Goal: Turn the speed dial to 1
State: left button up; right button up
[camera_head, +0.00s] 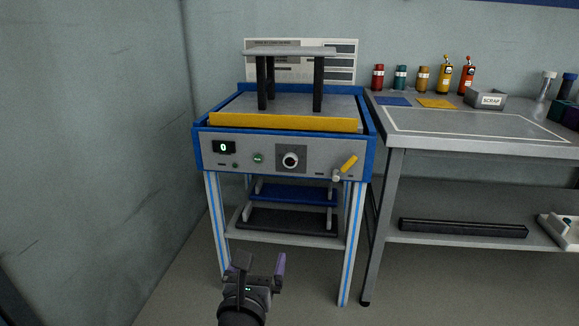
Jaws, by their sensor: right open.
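A yellow-handled lever (346,166) is on the panel's right. My right gripper (262,264) is open and empty at the bottom of the view, below and in front of the panel, apart from the dial. The dial's markings are too small to read. My left gripper is not in view.
The blue-framed machine (368,150) carries a yellow-edged platform with a grey stand on it. A grey workbench (480,149) stands close on the right with bottles and a SCRAP bin (484,99). A wall is at left. The floor before the machine is clear.

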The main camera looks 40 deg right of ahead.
aim_at(291, 160)
jog(key=i+l, duration=0.2)
jog(key=l, duration=0.15)
jog(key=i+l, duration=0.2)
jog(key=l, duration=0.15)
jog(key=i+l, duration=0.2)
jog(key=l, duration=0.15)
